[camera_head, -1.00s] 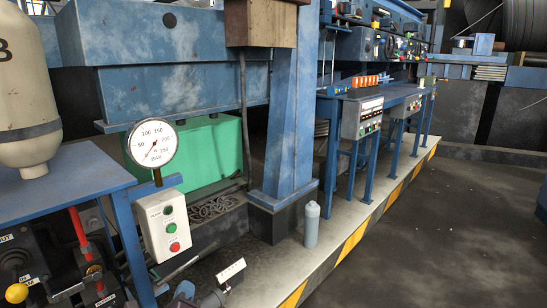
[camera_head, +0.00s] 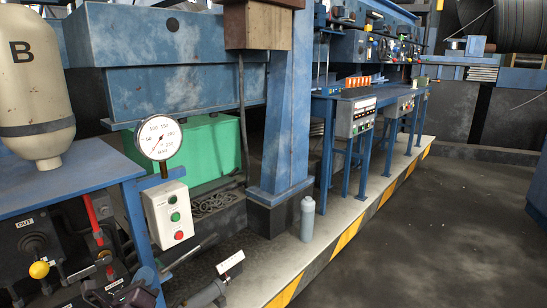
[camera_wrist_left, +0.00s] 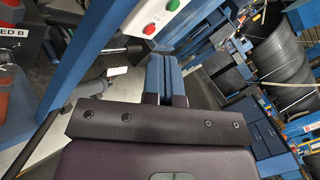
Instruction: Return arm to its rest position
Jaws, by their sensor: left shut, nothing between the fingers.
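My left gripper (camera_head: 147,275) is at the lower left of the head view, low beside the blue table leg, with only its blue fingers and dark body showing. In the left wrist view its two blue fingers (camera_wrist_left: 163,60) lie side by side, shut and empty, pointing toward the control box. The white control box (camera_head: 167,214) with green and red buttons hangs above the gripper, and also shows at the top of the left wrist view (camera_wrist_left: 160,16). My right gripper is in neither view.
A pressure gauge (camera_head: 159,138) stands above the control box. A blue table (camera_head: 70,186) bears a cream tank (camera_head: 36,95) marked B. Levers with red and yellow knobs (camera_head: 39,270) are below it. A grey bottle (camera_head: 307,219) stands on the striped platform. The floor at right is clear.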

